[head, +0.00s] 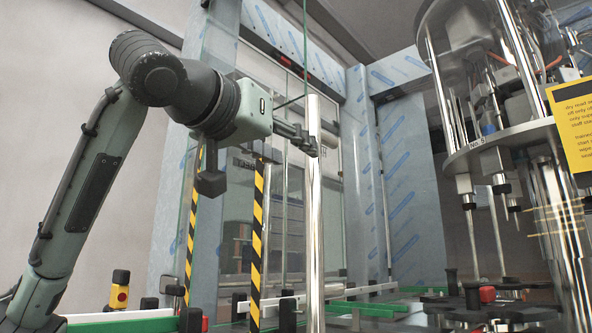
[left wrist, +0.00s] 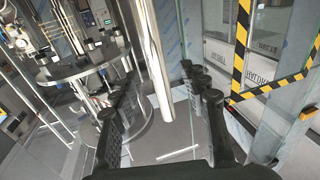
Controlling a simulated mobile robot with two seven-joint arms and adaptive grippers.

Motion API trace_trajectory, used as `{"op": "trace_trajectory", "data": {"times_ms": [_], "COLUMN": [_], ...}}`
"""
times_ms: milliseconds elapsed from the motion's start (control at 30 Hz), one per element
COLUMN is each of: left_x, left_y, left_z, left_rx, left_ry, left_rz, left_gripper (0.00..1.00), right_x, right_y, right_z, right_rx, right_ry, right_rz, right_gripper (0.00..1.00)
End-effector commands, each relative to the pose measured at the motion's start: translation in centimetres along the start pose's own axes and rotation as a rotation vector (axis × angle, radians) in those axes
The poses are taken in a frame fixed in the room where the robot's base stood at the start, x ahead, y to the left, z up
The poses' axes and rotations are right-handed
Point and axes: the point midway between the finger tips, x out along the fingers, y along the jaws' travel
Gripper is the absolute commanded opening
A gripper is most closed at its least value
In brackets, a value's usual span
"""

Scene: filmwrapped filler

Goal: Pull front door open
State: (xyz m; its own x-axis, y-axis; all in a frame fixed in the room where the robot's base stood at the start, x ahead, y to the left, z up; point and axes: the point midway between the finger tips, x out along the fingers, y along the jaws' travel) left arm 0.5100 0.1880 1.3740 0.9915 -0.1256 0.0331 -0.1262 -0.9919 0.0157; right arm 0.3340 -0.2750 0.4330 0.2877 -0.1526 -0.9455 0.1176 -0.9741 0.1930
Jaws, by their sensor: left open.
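The front door is a clear panel with yellow-and-black striped strips (head: 258,225) at the front of the machine in the head view. The stripes also show at the right of the left wrist view (left wrist: 240,50). My left gripper (head: 305,140) is open, at the upper middle of the head view, in front of the clear panels. In the left wrist view its two dark fingers (left wrist: 158,78) are apart, with a shiny steel post (left wrist: 150,40) showing between them. I cannot tell whether they touch it. My right gripper is not in view.
The steel post (head: 316,220) stands upright beside my left fingertips. A filling machine (head: 490,150) with rods and a round plate is at the right. A yellow box with a red button (head: 119,292) is at the lower left. Blue-patterned frame posts (head: 362,180) stand behind.

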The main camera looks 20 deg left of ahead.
Motion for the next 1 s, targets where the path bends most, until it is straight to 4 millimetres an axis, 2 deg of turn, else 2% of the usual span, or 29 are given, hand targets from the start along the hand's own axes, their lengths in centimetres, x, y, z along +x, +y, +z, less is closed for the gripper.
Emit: {"op": "trace_trajectory", "data": {"times_ms": [100,200,500,700,1000], "left_x": [-0.5,0.0,4.7,6.8,7.2], "left_y": [0.7,0.9,1.0,1.0,1.1], "left_z": [0.5,0.6,0.8,0.9,0.9], "left_rx": [0.012,0.013,0.012,0.012,0.013], "left_ry": [-0.027,-0.036,-0.038,-0.036,-0.033], "left_rz": [0.02,0.026,0.024,0.025,0.025], "left_gripper": [0.44,0.44,0.44,0.44,0.44], "right_x": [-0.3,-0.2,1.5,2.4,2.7], "right_y": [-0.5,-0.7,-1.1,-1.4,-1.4], "right_z": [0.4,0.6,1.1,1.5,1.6], "right_rx": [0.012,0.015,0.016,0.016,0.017], "right_ry": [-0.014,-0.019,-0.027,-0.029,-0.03], "right_rz": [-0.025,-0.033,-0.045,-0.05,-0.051], "right_gripper": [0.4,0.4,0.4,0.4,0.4]}}
